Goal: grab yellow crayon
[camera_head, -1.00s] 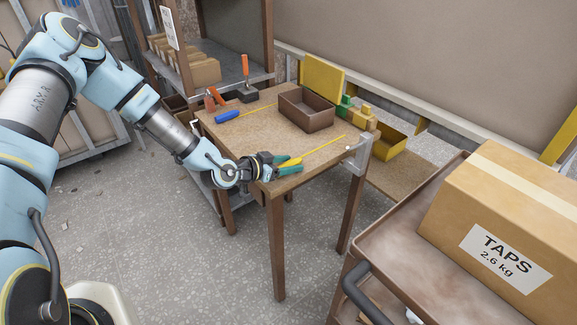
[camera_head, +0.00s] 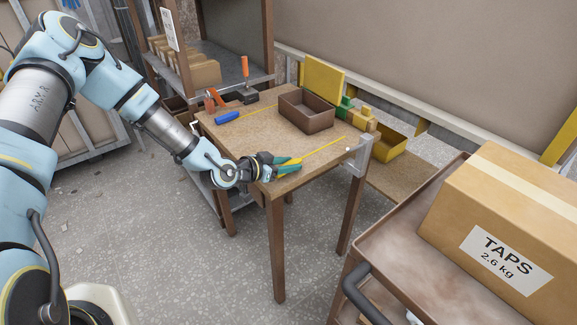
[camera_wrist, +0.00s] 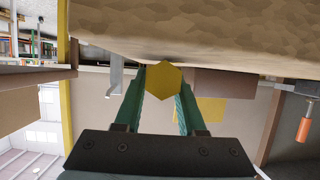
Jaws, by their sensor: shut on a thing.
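The yellow crayon shows end-on in the wrist view as a hexagonal yellow face (camera_wrist: 163,80) between the two green fingers. My gripper (camera_wrist: 161,86) is shut on it, one finger on each side. In the head view my gripper (camera_head: 297,165) is low at the near edge of the wooden table (camera_head: 245,140). A bit of the crayon's yellow (camera_head: 288,169) shows between the fingers; the rest is hidden by them. I cannot tell whether the crayon touches the tabletop.
A thin yellow strip (camera_head: 325,148) lies just past my fingertips. A cart with a TAPS carton (camera_head: 500,225) stands at right.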

